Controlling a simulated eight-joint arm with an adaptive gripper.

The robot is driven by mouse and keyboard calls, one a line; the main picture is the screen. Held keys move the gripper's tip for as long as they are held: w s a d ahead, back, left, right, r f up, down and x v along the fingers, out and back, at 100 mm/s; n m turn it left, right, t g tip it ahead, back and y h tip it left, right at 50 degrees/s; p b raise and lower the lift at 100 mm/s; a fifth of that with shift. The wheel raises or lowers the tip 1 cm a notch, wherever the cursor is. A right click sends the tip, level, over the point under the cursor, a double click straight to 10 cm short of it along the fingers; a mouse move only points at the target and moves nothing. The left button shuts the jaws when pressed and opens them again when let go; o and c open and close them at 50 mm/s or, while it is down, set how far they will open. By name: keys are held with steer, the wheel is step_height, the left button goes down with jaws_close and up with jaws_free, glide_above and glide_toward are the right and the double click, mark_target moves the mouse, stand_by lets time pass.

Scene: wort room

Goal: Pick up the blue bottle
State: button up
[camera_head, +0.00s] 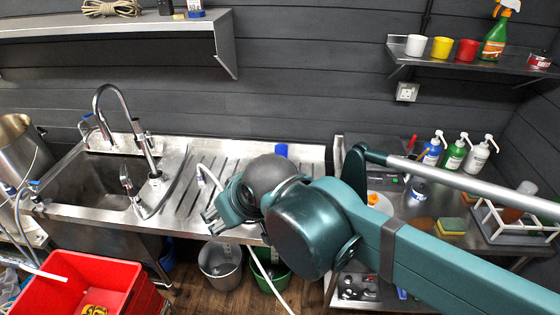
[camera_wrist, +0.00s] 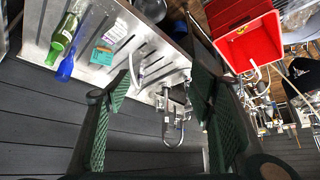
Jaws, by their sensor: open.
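The blue bottle (camera_wrist: 66,66) lies on the steel drainboard, at the upper left of the wrist view, next to a green bottle (camera_wrist: 66,32). In the head view a small blue end (camera_head: 281,150) shows at the back edge of the drainboard, probably the same bottle; my arm hides what is in front of it. My gripper (camera_wrist: 160,92) is open and empty, its two green-padded fingers wide apart. The blue bottle is outside the fingers, to their left. In the head view my gripper (camera_head: 211,219) is over the front of the drainboard, left of the blue end.
A teal box (camera_wrist: 102,54) and a pale item (camera_wrist: 116,30) lie near the bottles. The sink (camera_head: 85,178) with its tall tap (camera_head: 125,105) stands left. A red crate (camera_head: 75,285) is at front left. Pump bottles (camera_head: 453,153) stand on the right counter.

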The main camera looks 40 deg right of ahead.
steer(key=shift+r, duration=0.15)
steer(key=shift+c, duration=0.7)
step_height(320, 180, up, 5)
steer(key=w+d+r+m+g+h+b, duration=0.1)
steer(key=w+d+r+m+b, duration=0.3)
steer(key=w+d, duration=0.7)
steer(key=m+g+h+b, duration=0.2)
steer(key=m+g+b, duration=0.1)
steer(key=m+b, duration=0.2)
glide_above(280, 153)
steer(key=w+d, duration=0.2)
step_height(280, 153, down, 4)
steer(key=f, duration=2.8)
steer(key=shift+s+a+f, duration=0.2)
steer(key=shift+a+f, duration=0.05)
steer(key=shift+a, duration=0.05)
steer(key=shift+x, duration=1.3)
